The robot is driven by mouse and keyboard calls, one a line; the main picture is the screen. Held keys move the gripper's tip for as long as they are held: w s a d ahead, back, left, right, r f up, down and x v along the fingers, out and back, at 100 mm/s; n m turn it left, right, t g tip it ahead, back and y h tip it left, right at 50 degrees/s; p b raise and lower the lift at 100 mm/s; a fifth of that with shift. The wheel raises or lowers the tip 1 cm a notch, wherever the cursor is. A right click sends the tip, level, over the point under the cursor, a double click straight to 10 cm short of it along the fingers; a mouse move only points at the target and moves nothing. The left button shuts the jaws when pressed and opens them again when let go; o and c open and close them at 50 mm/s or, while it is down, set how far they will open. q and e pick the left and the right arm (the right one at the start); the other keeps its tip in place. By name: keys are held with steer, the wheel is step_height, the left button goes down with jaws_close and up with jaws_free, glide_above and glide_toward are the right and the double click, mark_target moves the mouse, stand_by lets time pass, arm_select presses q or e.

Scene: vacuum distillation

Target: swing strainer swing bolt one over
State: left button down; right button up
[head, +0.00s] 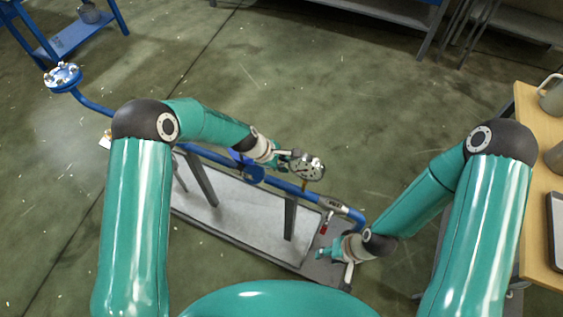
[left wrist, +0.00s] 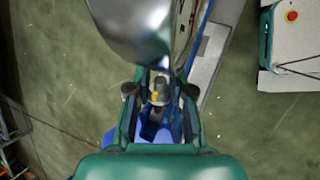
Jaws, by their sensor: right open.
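The blue pipe run (head: 215,157) crosses the middle of the head view. A round silver cover (head: 309,168) with holes or bolts shows on it; I take it for part of the strainer. My left gripper (head: 287,158) is right beside this cover. In the left wrist view a large shiny metal dome (left wrist: 135,30) fills the top. The left gripper's fingers (left wrist: 159,90) stand apart, with a small metal piece with a yellow mark (left wrist: 158,96) between them, perhaps a swing bolt; contact is not clear. My right gripper (head: 336,262) is open and low, near the pipe's right end.
A grey-topped skid (head: 240,215) with dark posts lies under the pipe. A blue flange (head: 62,76) stands at the pipe's far left end. A wooden table (head: 525,190) with mugs and a tray is at the right. Open floor lies behind the pipe.

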arm_select(q)
steer(key=shift+w+b, duration=0.15)
steer(key=shift+b, duration=0.25)
steer(key=h+b, duration=0.1)
steer(key=b, duration=0.5)
steer(key=shift+w+a+r+g+h+b, duration=0.15)
steer(key=shift+a+g+h+b, duration=0.15)
steer(key=shift+a+h+b, duration=0.1)
steer(key=shift+r+n+h+b, duration=0.3)
steer(key=shift+r+b, duration=0.05)
steer(key=shift+r, duration=0.2)
steer(key=c, duration=1.2)
jaws_free()
steer(key=shift+a, duration=0.1)
steer(key=shift+c, duration=0.2)
